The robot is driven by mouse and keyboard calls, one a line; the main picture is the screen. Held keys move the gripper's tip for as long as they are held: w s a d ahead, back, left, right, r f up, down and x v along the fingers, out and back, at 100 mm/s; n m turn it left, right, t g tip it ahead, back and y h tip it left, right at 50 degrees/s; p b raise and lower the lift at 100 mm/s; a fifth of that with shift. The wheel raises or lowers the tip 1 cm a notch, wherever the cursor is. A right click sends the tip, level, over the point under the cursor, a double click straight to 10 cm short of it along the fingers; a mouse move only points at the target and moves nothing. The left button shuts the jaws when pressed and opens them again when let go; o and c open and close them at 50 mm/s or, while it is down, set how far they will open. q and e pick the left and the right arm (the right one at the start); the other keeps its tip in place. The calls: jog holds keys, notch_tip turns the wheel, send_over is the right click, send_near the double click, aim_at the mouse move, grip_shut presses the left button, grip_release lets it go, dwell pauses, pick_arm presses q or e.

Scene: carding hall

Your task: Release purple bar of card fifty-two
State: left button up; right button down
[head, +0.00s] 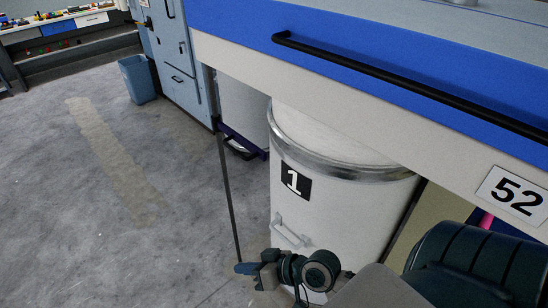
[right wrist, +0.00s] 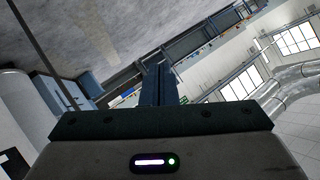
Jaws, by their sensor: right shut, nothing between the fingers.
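Card fifty-two is the machine at the upper right in the head view, with a number plate 52 (head: 512,194) and a blue panel with a black handle (head: 400,81). A dark purple bar (head: 243,142) with a black loop handle sits low under the machine, left of the white can. A small purple-and-pink patch (head: 487,219) shows below the plate, mostly hidden by my arm. My right gripper (head: 245,268) is shut and empty, low in front of the can and apart from the purple bar. Its shut blue fingers (right wrist: 158,84) fill the middle of the right wrist view. My left gripper is not in view.
A white can with label 1 (head: 335,215) stands beside my right gripper. A thin dark pole (head: 228,190) rises left of it. A blue bin (head: 138,79) stands farther back. The grey floor at left is free, with a worn tape strip (head: 115,155).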

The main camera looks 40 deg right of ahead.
jog(key=w+d+r+m+t+y, duration=0.1)
jog(key=w+d+r+m+t, duration=0.3)
jog(key=r, duration=0.3)
jog(key=w+d+m+t+h, duration=0.1)
jog(key=w+d+m+h, duration=0.2)
jog(key=d+m+h, duration=0.3)
jog(key=w+d+m+t+h, duration=0.2)
jog(key=w+d+m+h, duration=0.2)
jog(key=d+m+h, duration=0.3)
jog(key=d+m, duration=0.4)
jog(key=d, duration=0.2)
jog(key=shift+w+f, duration=0.3)
jog(key=shift+f, duration=0.05)
jog(key=shift+d, duration=0.1)
jog(key=p+x, duration=0.2)
jog(key=x, duration=0.8)
jog(key=shift+p, duration=0.35)
